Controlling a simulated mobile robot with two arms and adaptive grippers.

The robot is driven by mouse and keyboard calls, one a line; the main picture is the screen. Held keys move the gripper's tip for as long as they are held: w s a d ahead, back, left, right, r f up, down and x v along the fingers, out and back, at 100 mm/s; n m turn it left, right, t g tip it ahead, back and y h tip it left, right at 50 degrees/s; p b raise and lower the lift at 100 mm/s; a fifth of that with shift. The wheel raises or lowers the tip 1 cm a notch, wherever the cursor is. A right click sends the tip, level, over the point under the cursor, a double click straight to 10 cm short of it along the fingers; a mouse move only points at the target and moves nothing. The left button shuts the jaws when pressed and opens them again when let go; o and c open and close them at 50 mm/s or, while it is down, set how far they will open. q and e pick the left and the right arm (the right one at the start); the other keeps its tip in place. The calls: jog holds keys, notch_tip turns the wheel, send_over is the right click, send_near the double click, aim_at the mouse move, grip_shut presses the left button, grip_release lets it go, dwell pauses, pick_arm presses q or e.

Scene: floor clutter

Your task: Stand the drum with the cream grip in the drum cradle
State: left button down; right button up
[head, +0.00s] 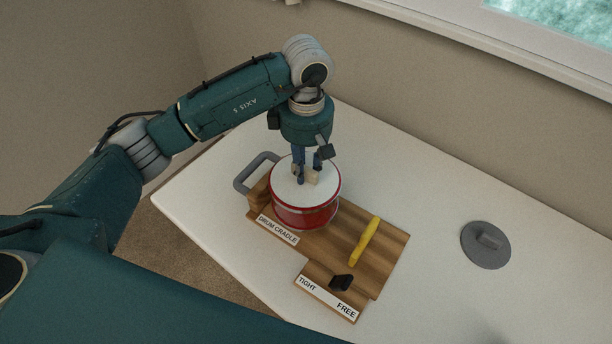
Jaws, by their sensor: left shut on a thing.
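A red drum (304,215) with a white top stands upright at the left end of the wooden drum cradle (327,238). The cream grip (314,174) is on the middle of its top. My left gripper (308,178) points down from above and is shut on the cream grip. The drum hides the part of the cradle under and behind it, so I cannot tell whether its base is fully seated. My right gripper is not in view.
The cradle carries a yellow bar (364,242), a black knob (341,283) beside a label reading TIGHT and FREE, and a grey handle (256,172) at its left. A grey disc with a raised grip (486,245) lies on the white table (430,190). The table between is clear.

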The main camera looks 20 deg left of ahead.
aim_at(306, 181)
pick_arm(q)
notch_tip(306, 181, down, 4)
jog(key=shift+r+p, duration=0.15)
jog(key=shift+p, duration=0.35)
jog(key=shift+f, duration=0.35)
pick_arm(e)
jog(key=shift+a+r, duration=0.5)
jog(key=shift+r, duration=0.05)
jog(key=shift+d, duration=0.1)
pick_arm(q)
jog(key=shift+f, duration=0.2)
jog(key=c, duration=1.5)
grip_release()
jog(key=shift+c, duration=0.2)
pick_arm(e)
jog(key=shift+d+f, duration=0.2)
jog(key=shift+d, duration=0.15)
